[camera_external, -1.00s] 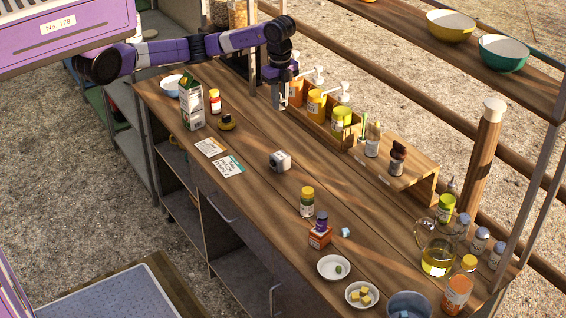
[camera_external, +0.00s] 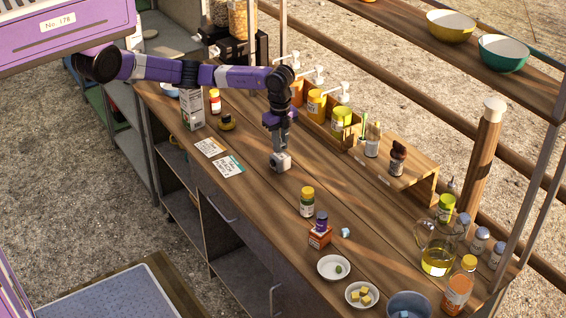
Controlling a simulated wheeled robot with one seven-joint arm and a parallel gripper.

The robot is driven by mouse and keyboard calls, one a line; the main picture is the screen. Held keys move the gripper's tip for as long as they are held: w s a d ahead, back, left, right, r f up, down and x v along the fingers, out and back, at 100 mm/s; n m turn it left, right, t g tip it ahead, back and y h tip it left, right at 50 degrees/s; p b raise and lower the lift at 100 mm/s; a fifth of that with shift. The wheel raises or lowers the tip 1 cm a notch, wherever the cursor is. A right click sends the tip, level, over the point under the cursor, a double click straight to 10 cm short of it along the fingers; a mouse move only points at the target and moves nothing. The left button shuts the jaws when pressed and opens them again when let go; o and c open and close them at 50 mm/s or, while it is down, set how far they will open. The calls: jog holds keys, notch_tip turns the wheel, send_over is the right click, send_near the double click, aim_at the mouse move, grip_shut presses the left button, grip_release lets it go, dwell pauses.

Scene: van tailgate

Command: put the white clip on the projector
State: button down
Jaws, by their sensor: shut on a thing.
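The projector (camera_external: 281,162) is a small grey-white box with a dark round lens, standing on the wooden counter near its middle. My gripper (camera_external: 279,150) points down right above it, its fingertips at or just over the projector's top. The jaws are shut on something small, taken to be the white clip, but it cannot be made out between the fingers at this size. Whether it touches the projector cannot be told.
Two printed cards (camera_external: 219,157) lie left of the projector. A wooden rack of pump bottles (camera_external: 341,122) is behind. Counter around the projector is clear.

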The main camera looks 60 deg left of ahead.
jog(key=shift+f, duration=1)
jog(key=shift+f, duration=0.15)
jog(key=c, duration=1.3)
grip_release()
